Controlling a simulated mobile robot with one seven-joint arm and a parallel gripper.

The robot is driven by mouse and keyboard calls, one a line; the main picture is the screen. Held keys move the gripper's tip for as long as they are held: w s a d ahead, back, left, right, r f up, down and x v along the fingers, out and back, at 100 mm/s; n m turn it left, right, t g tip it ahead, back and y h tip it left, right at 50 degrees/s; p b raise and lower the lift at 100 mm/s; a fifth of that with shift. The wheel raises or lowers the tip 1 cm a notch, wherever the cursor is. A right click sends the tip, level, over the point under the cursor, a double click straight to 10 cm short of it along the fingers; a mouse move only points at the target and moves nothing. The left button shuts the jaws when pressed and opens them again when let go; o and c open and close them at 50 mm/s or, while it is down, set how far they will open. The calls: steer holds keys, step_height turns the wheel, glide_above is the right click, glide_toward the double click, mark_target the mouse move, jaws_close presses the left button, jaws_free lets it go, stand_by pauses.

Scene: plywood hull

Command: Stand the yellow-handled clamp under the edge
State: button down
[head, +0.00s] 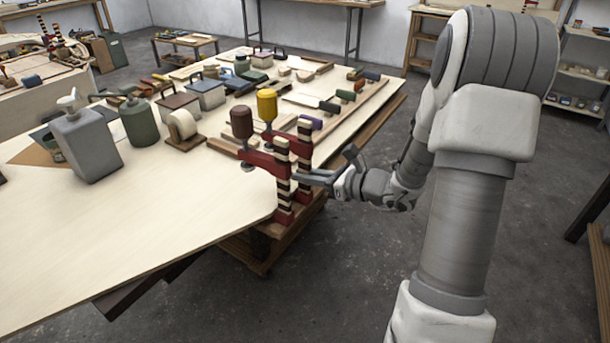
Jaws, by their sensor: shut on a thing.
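The yellow-handled clamp (267,105) stands upright at the near right edge of the plywood panel (150,230). Its handle is up, its red arm reaches in over the panel, and its banded bar hangs beside the edge. My gripper (305,178) comes from the right and is shut on this bar, about midway down. The brown-handled clamp (241,122) stands just in front and left of it, also upright at the edge, and partly hides it. The lower jaws (284,217) show low by the edge; whether they touch the panel's underside I cannot tell.
A grey jug (85,143), a green container (139,122) and a tape roll (183,126) stand on the panel. Several tools lie farther back. A wooden support (262,247) is under the panel. The floor (340,270) right of the edge is clear.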

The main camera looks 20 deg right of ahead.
steer(key=c, duration=0.8)
jaws_free()
